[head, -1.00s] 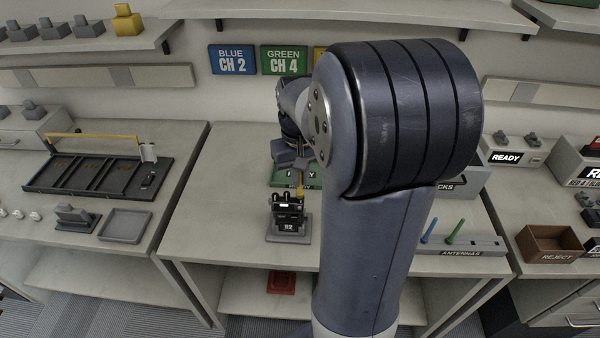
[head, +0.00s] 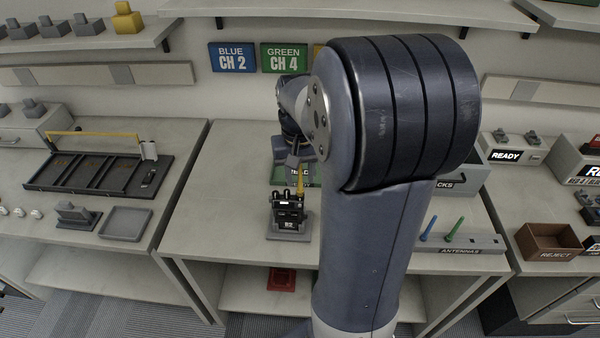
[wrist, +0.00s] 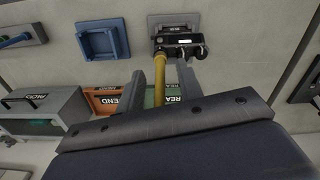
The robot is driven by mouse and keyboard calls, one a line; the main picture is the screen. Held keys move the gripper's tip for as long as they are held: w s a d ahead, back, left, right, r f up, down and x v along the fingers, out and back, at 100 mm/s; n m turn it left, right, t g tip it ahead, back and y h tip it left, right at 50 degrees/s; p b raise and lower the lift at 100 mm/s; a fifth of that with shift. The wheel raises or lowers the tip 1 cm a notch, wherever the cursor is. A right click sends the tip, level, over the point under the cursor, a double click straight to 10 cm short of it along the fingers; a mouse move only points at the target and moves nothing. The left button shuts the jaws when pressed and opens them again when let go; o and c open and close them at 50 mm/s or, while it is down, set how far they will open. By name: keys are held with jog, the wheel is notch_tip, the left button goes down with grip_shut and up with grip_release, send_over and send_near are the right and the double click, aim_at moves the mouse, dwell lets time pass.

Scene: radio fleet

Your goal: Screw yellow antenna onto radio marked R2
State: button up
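The black radio marked R2 (head: 289,212) stands upright in a grey holder on the middle table. It also shows at the top of the wrist view (wrist: 182,39). The yellow antenna (head: 301,178) stands at the radio's top right in the head view, its lower end meeting the radio. In the wrist view the yellow antenna (wrist: 160,75) runs from the radio back between my fingers. My gripper (wrist: 163,80) is open, with a gap between the antenna and each finger. In the head view my gripper (head: 298,158) is at the antenna's upper end, partly hidden by my arm.
A grey antenna rack (head: 470,244) holds a blue and a green antenna at the right of the table. A green mat (head: 284,177) lies behind the radio. A blue tray (wrist: 103,39) shows in the wrist view. The table left of the radio is clear.

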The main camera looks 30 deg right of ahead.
notch_tip(320, 180, up, 11)
jog(key=shift+a+f, duration=0.1)
dwell(0.4)
jog(key=shift+f, duration=0.1)
notch_tip(320, 180, down, 11)
jog(key=shift+r+n, duration=0.2)
jog(key=shift+n, duration=0.7)
dwell(0.4)
